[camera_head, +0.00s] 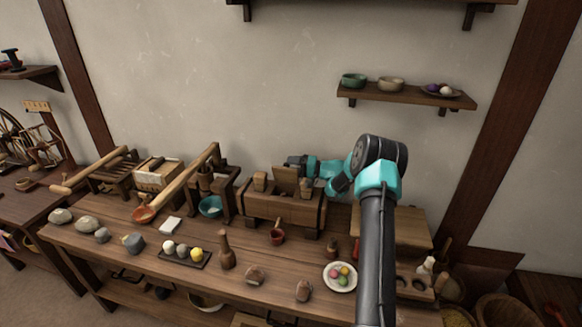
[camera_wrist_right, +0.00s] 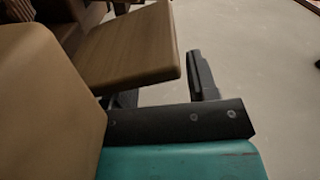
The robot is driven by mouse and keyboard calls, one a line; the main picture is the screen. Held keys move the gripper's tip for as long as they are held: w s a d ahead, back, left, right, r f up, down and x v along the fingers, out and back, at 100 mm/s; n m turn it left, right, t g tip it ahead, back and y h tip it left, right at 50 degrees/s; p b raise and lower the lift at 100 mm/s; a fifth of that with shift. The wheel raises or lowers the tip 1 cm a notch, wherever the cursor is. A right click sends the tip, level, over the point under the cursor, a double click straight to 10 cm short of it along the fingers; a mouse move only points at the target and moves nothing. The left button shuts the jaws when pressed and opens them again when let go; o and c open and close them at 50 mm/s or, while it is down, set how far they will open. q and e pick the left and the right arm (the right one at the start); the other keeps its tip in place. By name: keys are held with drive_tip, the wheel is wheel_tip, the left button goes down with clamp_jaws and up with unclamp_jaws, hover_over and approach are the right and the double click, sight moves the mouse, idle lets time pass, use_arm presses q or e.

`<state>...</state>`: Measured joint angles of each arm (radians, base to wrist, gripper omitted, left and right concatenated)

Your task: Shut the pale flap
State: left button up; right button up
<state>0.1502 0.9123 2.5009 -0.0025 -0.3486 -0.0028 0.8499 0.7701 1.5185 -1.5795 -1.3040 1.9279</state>
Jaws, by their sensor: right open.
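A brown wooden chest (camera_head: 283,212) stands on the workbench, with an upright flap (camera_head: 286,180) rising between two blocks on its top. My right gripper (camera_head: 293,163) is behind and just above this flap. In the right wrist view, a tan wooden board (camera_wrist_right: 130,48), which looks like the flap, lies close to the open jaws (camera_wrist_right: 160,88) and hides part of one finger. The other dark finger stands clear of the board. I cannot tell whether anything touches. My left gripper is not in view.
A larger tan surface (camera_wrist_right: 40,95) fills the left of the wrist view, very close. A plate (camera_head: 340,277) lies near my right arm. A shelf (camera_head: 407,95) hangs above.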

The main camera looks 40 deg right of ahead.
drive_tip(key=v, duration=1.6)
drive_tip(key=shift+s, duration=0.35)
drive_tip(key=shift+d, duration=0.1)
